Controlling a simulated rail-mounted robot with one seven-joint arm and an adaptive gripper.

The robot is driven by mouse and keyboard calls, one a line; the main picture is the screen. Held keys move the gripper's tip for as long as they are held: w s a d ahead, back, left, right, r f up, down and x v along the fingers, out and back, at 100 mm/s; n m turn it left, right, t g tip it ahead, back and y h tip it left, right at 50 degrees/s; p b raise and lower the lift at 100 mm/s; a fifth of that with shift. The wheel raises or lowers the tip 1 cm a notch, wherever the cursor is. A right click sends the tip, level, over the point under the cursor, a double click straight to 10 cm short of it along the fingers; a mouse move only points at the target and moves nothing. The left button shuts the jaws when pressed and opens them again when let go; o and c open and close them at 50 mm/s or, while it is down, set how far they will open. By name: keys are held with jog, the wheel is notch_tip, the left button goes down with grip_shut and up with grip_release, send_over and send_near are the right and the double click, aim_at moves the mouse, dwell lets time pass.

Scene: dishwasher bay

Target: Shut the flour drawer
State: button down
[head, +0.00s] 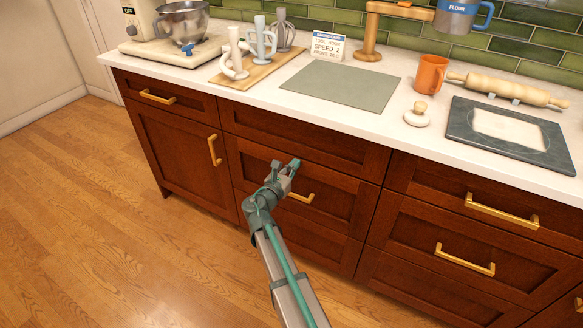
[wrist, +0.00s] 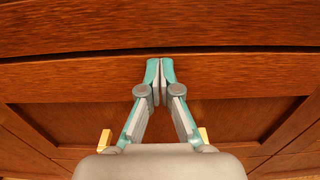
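No drawer in view carries a readable flour label, so I cannot tell which is the flour drawer. In the head view, my gripper (head: 292,166) is in front of the middle column of dark red wooden drawers, by the second drawer front (head: 334,201) with a brass handle. The handle is partly hidden behind my gripper. In the wrist view, my gripper (wrist: 160,68) has its fingertips together with nothing between them, near the upper edge of a drawer front (wrist: 70,78). A dark gap runs above that front. I cannot tell whether the fingertips touch it or whether it stands out.
A handleless-looking front (head: 305,143) is above. Right-hand drawers have brass handles (head: 465,260). A cabinet door (head: 175,155) is at left. The pale counter holds a green-grey mat (head: 340,86), an orange mug (head: 430,74) and a rolling pin (head: 507,90). The wooden floor at left is clear.

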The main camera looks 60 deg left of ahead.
jog(key=shift+w+a+r, duration=0.15)
jog(key=shift+w+a, duration=0.05)
jog(key=p+v, duration=0.1)
jog(key=v, duration=1.3)
jog(key=shift+s+d, duration=0.15)
jog(key=shift+s, duration=0.1)
